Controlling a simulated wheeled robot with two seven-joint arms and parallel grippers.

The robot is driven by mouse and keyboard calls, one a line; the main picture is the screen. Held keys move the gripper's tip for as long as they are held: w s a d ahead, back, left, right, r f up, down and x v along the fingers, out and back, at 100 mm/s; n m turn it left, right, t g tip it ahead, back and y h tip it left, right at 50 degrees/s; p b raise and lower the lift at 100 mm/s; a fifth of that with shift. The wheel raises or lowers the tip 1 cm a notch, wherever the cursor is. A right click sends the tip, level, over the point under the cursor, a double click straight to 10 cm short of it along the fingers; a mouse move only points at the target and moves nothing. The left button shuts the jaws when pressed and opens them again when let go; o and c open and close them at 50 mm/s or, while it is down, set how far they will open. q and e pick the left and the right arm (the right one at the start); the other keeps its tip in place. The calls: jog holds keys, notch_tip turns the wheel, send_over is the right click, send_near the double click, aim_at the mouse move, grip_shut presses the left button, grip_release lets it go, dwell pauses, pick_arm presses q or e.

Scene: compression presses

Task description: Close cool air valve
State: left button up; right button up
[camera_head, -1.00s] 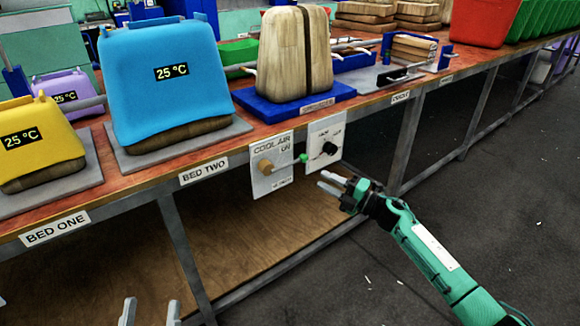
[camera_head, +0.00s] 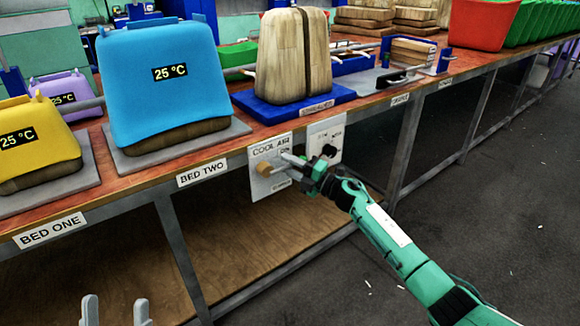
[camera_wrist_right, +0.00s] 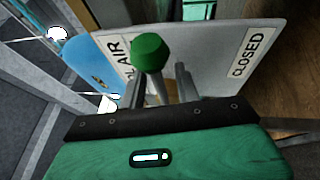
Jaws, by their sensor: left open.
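The cool air valve panel (camera_head: 271,182) is a pale plate on the bench's front edge with a tan round hub (camera_head: 264,169). In the right wrist view its plate (camera_wrist_right: 215,62) carries the words AIR and CLOSED. The valve's green ball handle (camera_wrist_right: 150,52) stands in front of the plate, left of CLOSED. My right gripper (camera_wrist_right: 162,82) has its two fingers apart at the handle, the ball near the left finger; contact is unclear. In the head view my right gripper (camera_head: 294,164) covers most of the handle. My left gripper (camera_head: 116,312) is open and empty, low at the left.
A second plate with a black knob (camera_head: 329,151) is just right of the valve. The bench edge with the BED TWO label (camera_head: 202,172) runs above the lower shelf (camera_head: 270,237). A blue press (camera_head: 160,85) stands on top.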

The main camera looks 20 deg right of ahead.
grip_shut()
jog(key=shift+f, duration=0.1)
